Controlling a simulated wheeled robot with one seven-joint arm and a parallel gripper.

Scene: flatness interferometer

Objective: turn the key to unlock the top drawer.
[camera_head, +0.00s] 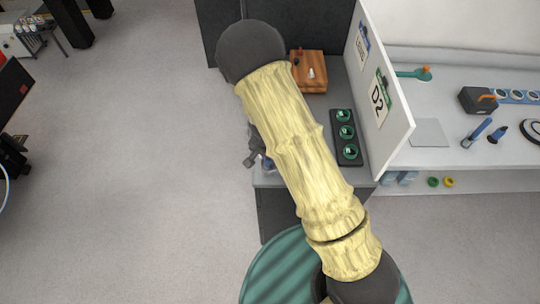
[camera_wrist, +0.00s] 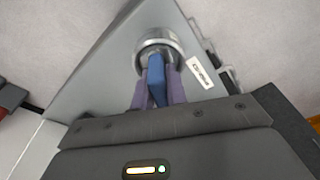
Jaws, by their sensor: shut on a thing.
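In the wrist view, my gripper (camera_wrist: 157,92) has its two purple fingers closed on the blue key (camera_wrist: 156,78). The key's far end meets a round metal lock (camera_wrist: 160,43) on a light grey drawer front (camera_wrist: 112,68). A small white label (camera_wrist: 201,74) with dark print sits beside the lock. How deep the key sits and how far it is turned cannot be told. In the head view, my arm hides the key, the lock and most of the drawer front.
In the head view, the grey cabinet top (camera_head: 318,106) holds a wooden box (camera_head: 309,72) and a black tray (camera_head: 346,153) with green round pieces. A white panel marked D2 (camera_head: 392,126) stands along its right side. Open floor (camera_head: 120,180) lies to the left.

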